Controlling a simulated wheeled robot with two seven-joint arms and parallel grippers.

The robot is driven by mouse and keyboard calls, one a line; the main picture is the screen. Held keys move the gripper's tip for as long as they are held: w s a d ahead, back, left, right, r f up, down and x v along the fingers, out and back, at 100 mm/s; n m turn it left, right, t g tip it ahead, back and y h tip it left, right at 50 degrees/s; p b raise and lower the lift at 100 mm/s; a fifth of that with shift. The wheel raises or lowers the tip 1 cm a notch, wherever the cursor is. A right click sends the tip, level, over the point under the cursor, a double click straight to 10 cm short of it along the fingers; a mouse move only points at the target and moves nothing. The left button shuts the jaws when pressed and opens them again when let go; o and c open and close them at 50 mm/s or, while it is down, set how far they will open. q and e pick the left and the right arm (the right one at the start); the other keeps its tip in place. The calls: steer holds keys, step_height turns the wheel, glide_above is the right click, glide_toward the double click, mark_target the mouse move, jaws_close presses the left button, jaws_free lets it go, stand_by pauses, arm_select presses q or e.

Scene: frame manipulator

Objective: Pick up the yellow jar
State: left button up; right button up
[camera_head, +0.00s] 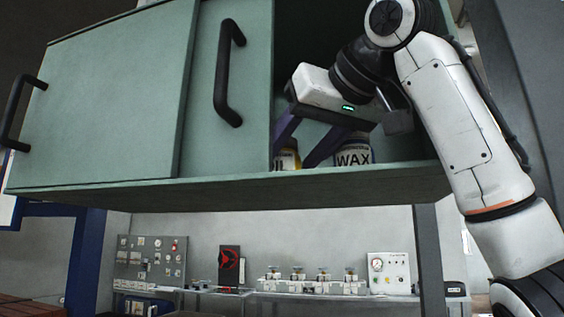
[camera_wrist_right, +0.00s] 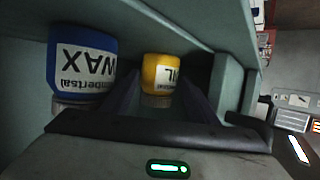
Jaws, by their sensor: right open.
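The yellow jar (camera_head: 287,158) stands inside the green wall cabinet, on its bottom shelf near the edge of the middle door. In the head view it is partly hidden by a finger of my right gripper (camera_head: 296,152). The right wrist view shows the yellow jar (camera_wrist_right: 162,75) upside down in the picture, between the two open fingers of my right gripper (camera_wrist_right: 165,92). I cannot tell whether either finger touches it. My left gripper is not in view.
A blue and white WAX jar (camera_head: 353,153) stands right of the yellow jar, close to a finger; it also shows in the right wrist view (camera_wrist_right: 84,65). The cabinet door (camera_head: 230,100) bounds the opening on the left. The shelf edge (camera_head: 330,174) runs below.

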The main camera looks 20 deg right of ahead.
steer(key=x, duration=0.2)
steer(key=shift+w+f, duration=0.1)
steer(key=shift+w, duration=0.3)
steer(key=c, duration=0.9)
steer(key=shift+o, duration=0.2)
